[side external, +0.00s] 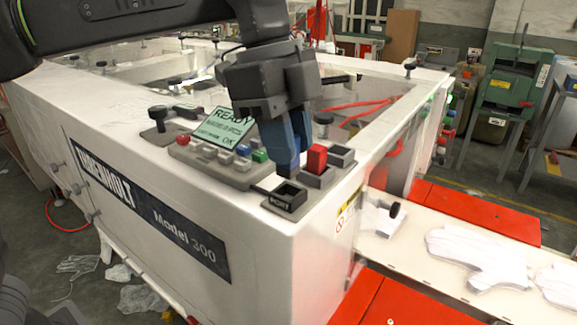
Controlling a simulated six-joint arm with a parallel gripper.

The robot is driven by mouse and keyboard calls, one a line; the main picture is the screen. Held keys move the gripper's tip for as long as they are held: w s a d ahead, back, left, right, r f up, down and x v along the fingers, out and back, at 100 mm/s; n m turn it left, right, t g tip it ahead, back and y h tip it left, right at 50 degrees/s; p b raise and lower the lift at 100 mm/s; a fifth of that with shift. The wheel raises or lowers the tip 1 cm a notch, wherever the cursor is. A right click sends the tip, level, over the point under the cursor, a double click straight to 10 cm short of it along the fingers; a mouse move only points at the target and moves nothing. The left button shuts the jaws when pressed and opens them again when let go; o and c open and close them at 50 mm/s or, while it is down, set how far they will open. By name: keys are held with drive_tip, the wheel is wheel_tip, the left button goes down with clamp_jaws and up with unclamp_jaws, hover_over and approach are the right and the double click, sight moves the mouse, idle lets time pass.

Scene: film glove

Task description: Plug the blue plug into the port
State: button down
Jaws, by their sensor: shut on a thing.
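The port (287,197) is a dark, square, open-topped socket marked PORT, near the front corner of the white machine top. My gripper (289,148) points down just behind and above it, shut on the blue plug (289,165). The fingers are bluish too, so where they end and the plug begins is hard to tell. The plug's lower end looks to be behind the port, not inside it. Whether it touches the grey block beside it cannot be told.
A red block (316,158) stands in a grey holder right beside the plug, with an empty grey holder (341,156) behind it. A button panel with a READY screen (223,127) is to the left. A conveyor with white gloves (480,255) runs at the right.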

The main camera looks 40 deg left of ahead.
sight(289, 170)
drive_tip(key=shift+a+x, duration=0.25)
drive_tip(key=shift+x, duration=0.7)
drive_tip(key=shift+a+x, duration=0.2)
drive_tip(key=shift+x, duration=0.8)
drive_tip(key=shift+f, duration=0.15)
drive_tip(key=c, duration=1)
unclamp_jaws()
drive_tip(key=shift+f, duration=0.1)
drive_tip(key=v, duration=1.2)
drive_tip(key=s+a+f+n+t+y, duration=0.1)
drive_tip(key=s+a+f+n+t, duration=0.1)
drive_tip(key=s+a+f+n, duration=0.2)
drive_tip(key=s+a+f+n+t+y, duration=0.1)
drive_tip(key=s+a+f+n, duration=0.4)
drive_tip(key=a+f+n, duration=0.3)
drive_tip(key=s+a+f+n+t, duration=0.2)
drive_tip(key=s+a+f+n, duration=0.2)
drive_tip(key=f, duration=0.5)
drive_tip(key=shift+s+a+n+t+y, duration=0.2)
drive_tip(key=shift+a+n, duration=0.3)
drive_tip(key=shift+a, duration=0.2)
drive_tip(key=shift+s+a+n+t+y, duration=0.1)
drive_tip(key=shift+s+a+n+y, duration=0.1)
drive_tip(key=shift+a+n, duration=0.4)
